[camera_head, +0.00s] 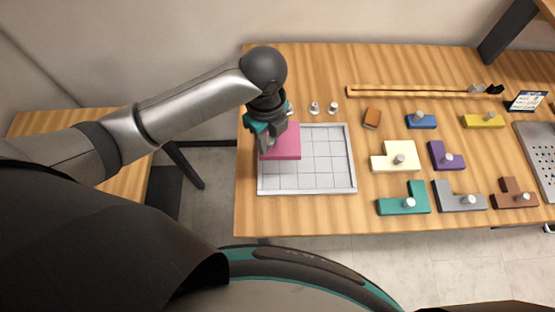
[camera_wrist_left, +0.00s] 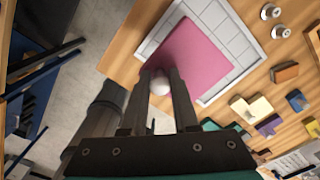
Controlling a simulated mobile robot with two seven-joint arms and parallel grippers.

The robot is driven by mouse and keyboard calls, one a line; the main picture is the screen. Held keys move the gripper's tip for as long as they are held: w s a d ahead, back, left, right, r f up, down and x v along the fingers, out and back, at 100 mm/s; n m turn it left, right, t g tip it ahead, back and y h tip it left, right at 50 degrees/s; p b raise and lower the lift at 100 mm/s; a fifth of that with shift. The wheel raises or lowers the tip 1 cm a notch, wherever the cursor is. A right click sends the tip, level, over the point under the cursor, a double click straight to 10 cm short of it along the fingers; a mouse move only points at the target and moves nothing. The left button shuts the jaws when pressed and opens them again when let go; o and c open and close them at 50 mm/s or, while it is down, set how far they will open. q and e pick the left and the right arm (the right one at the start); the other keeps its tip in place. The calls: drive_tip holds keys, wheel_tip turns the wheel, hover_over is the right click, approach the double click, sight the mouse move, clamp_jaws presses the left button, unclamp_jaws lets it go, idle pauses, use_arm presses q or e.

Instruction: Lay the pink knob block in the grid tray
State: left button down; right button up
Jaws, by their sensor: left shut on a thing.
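The pink knob block (camera_head: 284,143) is over the upper left part of the grid tray (camera_head: 353,160) in the head view. My left gripper (camera_head: 268,145) is shut on its pale knob, which shows between the two fingers in the left wrist view (camera_wrist_left: 160,84). The pink block (camera_wrist_left: 196,58) looks flat and covers part of the tray (camera_wrist_left: 250,40) there. I cannot tell whether the block touches the tray or hangs just above it. The gripper hides the block's left part in the head view. My right gripper is not in view.
Right of the tray lie several knob blocks, among them cream (camera_head: 382,162), purple (camera_head: 437,150), teal (camera_head: 418,190) and blue (camera_head: 412,123). A perforated grey plate (camera_head: 540,150) is at far right.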

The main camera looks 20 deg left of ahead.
use_arm(q)
wheel_tip(320, 180, down, 10)
drive_tip(key=shift+f+b, duration=0.1)
drive_tip(key=shift+b, duration=0.45)
drive_tip(key=shift+f+b, duration=0.3)
drive_tip(key=shift+f, duration=1.6)
drive_tip(key=c, duration=0.7)
unclamp_jaws()
drive_tip(key=shift+f, duration=0.1)
wheel_tip(320, 180, up, 12)
drive_tip(key=shift+r+p, duration=0.15)
drive_tip(key=shift+p, duration=0.75)
